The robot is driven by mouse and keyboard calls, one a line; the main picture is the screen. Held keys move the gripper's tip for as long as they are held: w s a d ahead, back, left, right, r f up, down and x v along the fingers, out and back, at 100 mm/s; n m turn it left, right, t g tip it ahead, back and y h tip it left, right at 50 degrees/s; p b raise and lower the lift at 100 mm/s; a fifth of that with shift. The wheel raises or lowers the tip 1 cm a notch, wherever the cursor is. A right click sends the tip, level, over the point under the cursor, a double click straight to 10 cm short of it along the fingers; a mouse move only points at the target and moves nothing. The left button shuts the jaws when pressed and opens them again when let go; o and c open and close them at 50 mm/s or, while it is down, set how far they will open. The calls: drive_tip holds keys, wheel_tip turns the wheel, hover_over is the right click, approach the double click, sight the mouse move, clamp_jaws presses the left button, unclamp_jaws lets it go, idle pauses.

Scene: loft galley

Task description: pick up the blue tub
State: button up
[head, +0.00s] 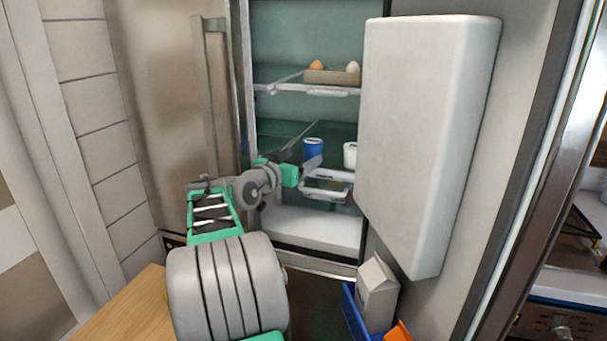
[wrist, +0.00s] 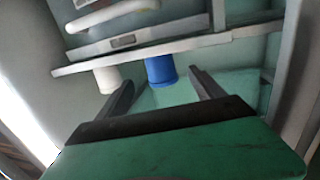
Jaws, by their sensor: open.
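The blue tub (head: 313,148) stands inside the open fridge on the middle shelf, left of a white tub (head: 350,154). My gripper (head: 308,168) reaches into the fridge just in front of and below the blue tub in the head view. In the wrist view the blue tub (wrist: 160,70) lies beyond the open fingers (wrist: 163,88), roughly between them and apart from them. The white tub (wrist: 107,78) is beyond the left finger there. The tubs' upper or lower ends are partly cut off by a shelf edge in the wrist view.
An egg holder (head: 332,76) with eggs sits on the upper shelf (head: 305,90). A clear container (head: 327,185) is below the tubs. The open fridge door (head: 430,130) stands at the right. A carton (head: 377,290) in a blue bin (head: 352,312) is lower right.

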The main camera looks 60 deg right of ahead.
sight(308, 151)
drive_tip(key=d+p, duration=0.2)
drive_tip(key=d, duration=0.6)
drive_tip(key=shift+s+p, duration=0.15)
drive_tip(key=shift+p, duration=0.25)
drive_tip(key=shift+a, duration=0.15)
drive_tip(key=c, duration=1.5)
drive_tip(key=shift+r, duration=0.1)
drive_tip(key=shift+c, duration=0.5)
drive_tip(key=shift+r, duration=0.1)
